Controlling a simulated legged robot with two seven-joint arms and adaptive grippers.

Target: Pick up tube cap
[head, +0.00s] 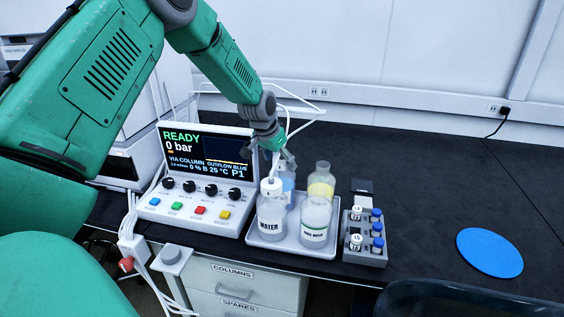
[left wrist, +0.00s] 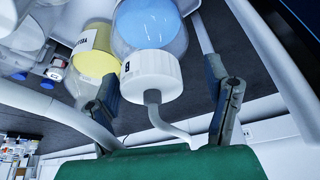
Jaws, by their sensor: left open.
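A white tube cap (left wrist: 150,75) marked with a dark letter sits on a bottle of blue liquid (left wrist: 150,25), with a tube running from its top. In the left wrist view it lies between the two fingers of my left gripper (left wrist: 160,70), which is open. In the head view my left gripper (head: 281,160) is above the back of the bottle tray, and the blue bottle (head: 288,184) is partly hidden by it and the front bottles. Another white tube cap (head: 271,187) sits on the bottle labelled WATER (head: 271,218). My right gripper is not in view.
The bottle tray (head: 290,245) also holds a yellow bottle (head: 321,180) and a white-labelled bottle (head: 316,222). A grey vial rack (head: 365,257) stands to its right, a control console (head: 190,212) to its left. A blue disc (head: 489,252) lies farther right, with clear black bench between.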

